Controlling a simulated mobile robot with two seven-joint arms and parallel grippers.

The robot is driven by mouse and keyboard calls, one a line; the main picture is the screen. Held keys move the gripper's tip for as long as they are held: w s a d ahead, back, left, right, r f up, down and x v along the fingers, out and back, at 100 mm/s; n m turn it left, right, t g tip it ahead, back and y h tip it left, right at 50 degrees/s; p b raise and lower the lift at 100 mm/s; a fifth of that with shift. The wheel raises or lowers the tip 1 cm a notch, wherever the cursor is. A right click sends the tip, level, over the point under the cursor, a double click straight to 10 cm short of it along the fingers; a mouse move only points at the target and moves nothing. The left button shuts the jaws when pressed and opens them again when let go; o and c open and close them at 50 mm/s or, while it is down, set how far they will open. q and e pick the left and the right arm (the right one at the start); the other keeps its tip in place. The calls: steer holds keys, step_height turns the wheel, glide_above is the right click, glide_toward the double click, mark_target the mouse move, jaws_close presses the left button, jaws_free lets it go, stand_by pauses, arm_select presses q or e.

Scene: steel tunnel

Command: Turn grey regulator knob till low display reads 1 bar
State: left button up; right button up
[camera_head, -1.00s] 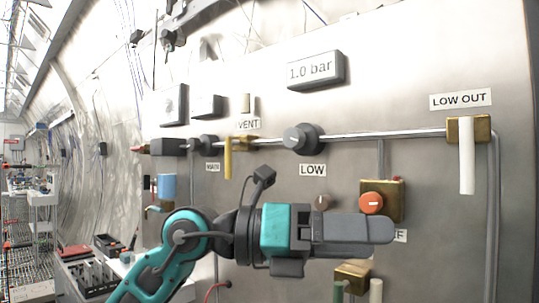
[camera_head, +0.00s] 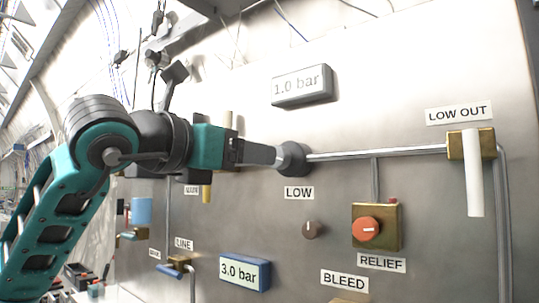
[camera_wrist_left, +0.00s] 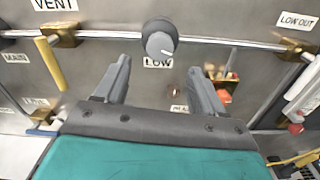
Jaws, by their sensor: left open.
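The grey regulator knob (camera_head: 293,158) sits on the steel pipe above the LOW label (camera_head: 299,193). It also shows in the left wrist view (camera_wrist_left: 160,38), with a white mark on its face. The grey display (camera_head: 302,86) above it reads 1.0 bar. My left gripper (camera_head: 274,155) points right, its tips beside the knob in the head view. In the wrist view the left gripper (camera_wrist_left: 160,72) is open and empty, and the knob lies beyond its fingertips. My right gripper is out of view.
A white-handled LOW OUT valve (camera_head: 472,170) is at right. An orange relief knob (camera_head: 366,229) and a small brown knob (camera_head: 312,230) sit below. A blue-framed display (camera_head: 245,272) reads 3.0 bar. The yellow-handled vent valve (camera_wrist_left: 50,62) stands left of the knob.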

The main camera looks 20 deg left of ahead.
mark_target(278, 157)
arm_select(q)
steer(key=x, duration=0.7)
steer(key=shift+p, duration=0.4)
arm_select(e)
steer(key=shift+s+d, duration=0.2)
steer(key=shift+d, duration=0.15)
arm_select(q)
steer(key=shift+f, duration=0.1)
steer(key=c, duration=1.1)
steer(key=shift+o, duration=0.2)
steer(key=shift+m, duration=0.6)
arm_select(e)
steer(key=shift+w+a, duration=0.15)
